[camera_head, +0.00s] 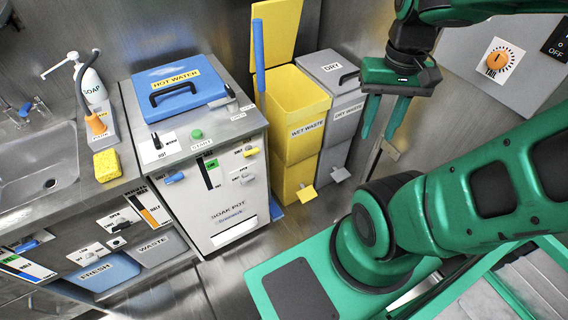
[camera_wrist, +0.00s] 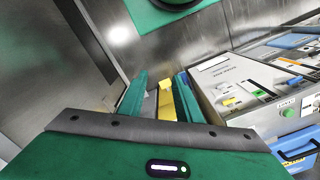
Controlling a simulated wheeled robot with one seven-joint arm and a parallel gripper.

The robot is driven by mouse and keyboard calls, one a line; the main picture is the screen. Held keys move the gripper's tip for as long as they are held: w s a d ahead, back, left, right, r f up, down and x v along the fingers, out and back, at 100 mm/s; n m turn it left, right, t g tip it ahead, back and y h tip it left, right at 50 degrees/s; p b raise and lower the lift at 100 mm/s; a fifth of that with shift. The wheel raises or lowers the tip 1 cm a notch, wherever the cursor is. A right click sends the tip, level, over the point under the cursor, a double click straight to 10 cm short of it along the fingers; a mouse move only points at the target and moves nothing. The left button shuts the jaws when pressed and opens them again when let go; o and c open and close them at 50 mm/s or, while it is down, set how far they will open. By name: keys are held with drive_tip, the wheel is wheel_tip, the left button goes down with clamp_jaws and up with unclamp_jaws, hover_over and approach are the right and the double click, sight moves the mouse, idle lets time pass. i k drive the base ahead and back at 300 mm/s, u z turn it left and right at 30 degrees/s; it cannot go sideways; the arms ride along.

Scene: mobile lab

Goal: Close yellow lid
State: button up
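The yellow lid (camera_head: 275,32) stands raised, roughly upright, at the back edge of the yellow wet waste bin (camera_head: 296,103). A blue bar (camera_head: 259,45) sticks out along the lid's left side. My gripper (camera_head: 384,118) is open and empty, pointing down, to the right of the grey dry waste bin and well apart from the lid. In the wrist view, the gripper's fingers (camera_wrist: 158,98) are spread, with a yellow surface (camera_wrist: 166,104) far off between them; I cannot tell which part it is.
The grey dry waste bin (camera_head: 334,76), lid shut, stands right of the yellow bin. The soap pot cabinet (camera_head: 222,190) with a blue hot water lid (camera_head: 178,90) stands to its left. Metal walls close the back and right. Clear floor (camera_head: 290,238) shows in front of the bins.

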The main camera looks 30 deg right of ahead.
sight(280, 19)
drive_tip(key=k, duration=0.65)
drive_tip(key=u, duration=0.25)
drive_tip(key=i, duration=1.65)
drive_tip(key=z, duration=0.55)
